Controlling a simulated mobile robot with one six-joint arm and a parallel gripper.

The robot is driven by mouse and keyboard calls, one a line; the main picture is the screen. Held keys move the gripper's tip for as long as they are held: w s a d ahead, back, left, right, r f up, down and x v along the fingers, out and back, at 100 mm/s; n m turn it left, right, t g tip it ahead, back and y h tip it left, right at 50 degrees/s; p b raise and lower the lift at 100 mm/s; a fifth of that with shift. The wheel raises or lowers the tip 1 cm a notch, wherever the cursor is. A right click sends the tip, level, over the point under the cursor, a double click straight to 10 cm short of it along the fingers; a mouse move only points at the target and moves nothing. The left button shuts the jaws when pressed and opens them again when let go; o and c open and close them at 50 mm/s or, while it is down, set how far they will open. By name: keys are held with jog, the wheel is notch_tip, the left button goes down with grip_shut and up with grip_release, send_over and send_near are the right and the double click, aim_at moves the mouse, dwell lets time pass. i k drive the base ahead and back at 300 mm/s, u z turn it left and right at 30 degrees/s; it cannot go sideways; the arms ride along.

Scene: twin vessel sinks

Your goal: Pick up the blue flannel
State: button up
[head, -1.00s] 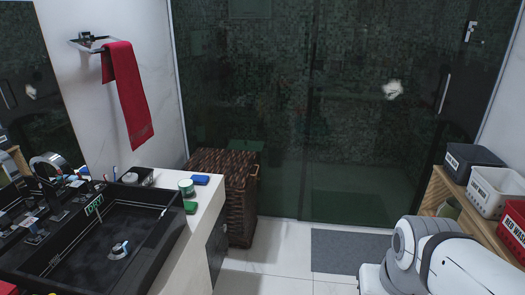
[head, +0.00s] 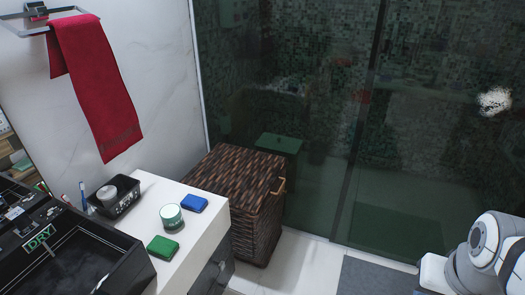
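A small blue folded block (head: 194,204), which looks like the blue flannel, lies flat on the white counter (head: 185,246) near its far right corner. A similar green one (head: 163,246) lies closer to me on the same counter. A round green-and-white tin (head: 171,216) stands between them, just left of the blue one. Nothing touches or covers the blue one. My gripper is not in this view; only white and grey links of my arm show at the lower right, well away from the counter.
A black sink (head: 119,259) labelled DRY adjoins the counter's left side. A small black tray (head: 126,191) sits at the wall. A brown wicker basket (head: 240,183) stands just beyond the counter. A red towel (head: 97,90) hangs above. Dark glass panels close off the back.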

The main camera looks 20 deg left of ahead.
aim_at(195, 203)
jog(key=u, duration=0.65)
jog(key=i, duration=1.2)
jog(key=u, duration=1.05)
jog(key=i, duration=0.35)
jog(key=u, duration=0.2)
jog(key=k, duration=0.75)
jog(key=u, duration=0.2)
jog(key=i, duration=0.75)
jog(key=z, duration=0.1)
